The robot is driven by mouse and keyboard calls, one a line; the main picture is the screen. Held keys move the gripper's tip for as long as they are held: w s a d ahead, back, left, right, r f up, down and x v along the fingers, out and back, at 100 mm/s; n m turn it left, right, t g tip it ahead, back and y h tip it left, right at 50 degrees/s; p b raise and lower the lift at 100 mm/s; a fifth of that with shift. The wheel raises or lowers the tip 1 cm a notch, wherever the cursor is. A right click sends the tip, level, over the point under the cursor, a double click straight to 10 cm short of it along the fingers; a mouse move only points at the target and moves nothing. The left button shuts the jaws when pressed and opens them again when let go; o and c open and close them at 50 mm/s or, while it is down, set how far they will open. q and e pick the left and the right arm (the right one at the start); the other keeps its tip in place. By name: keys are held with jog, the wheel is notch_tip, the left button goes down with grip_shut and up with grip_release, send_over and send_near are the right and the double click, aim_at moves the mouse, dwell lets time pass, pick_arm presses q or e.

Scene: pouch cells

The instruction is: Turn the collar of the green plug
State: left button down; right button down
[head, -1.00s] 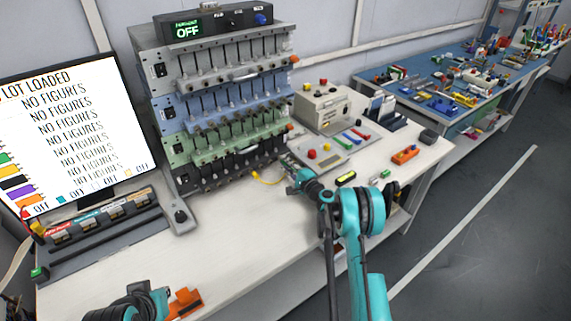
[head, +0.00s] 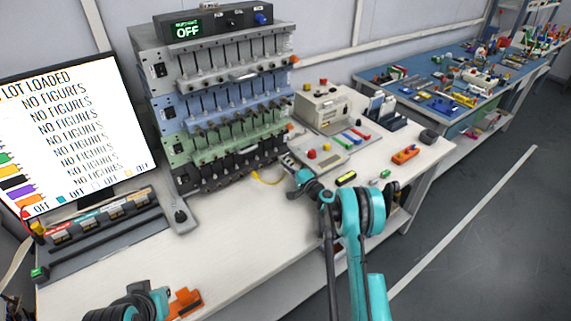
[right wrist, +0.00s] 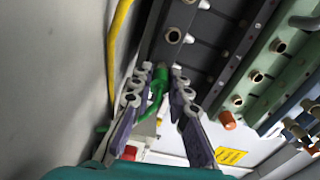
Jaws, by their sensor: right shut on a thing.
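The green plug (right wrist: 157,88) shows in the right wrist view, seated against the dark bottom row of the rack (right wrist: 190,50). My right gripper (right wrist: 163,72) has its fingertips on either side of the plug's end and is shut on it. The grey collar (right wrist: 178,72) is partly hidden between the fingertips. In the head view my right gripper (head: 300,178) is at the rack's lower right corner, and the plug is hidden there. My left arm's end (head: 140,303) shows at the bottom edge; its fingers cannot be made out.
A yellow cable (head: 268,179) hangs by the rack's lower right. A grey box with buttons (head: 322,106) and a panel (head: 325,150) stand right of the rack. An orange part (head: 186,302) lies by my left arm. The bench's front middle (head: 230,240) is clear.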

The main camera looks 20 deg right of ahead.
jog(key=c, duration=1.4)
grip_release()
jog(key=shift+c, duration=0.2)
jog(key=shift+s, duration=0.1)
jog(key=v, duration=1.1)
jog(key=shift+s+d, duration=0.1)
jog(key=shift+s, duration=0.3)
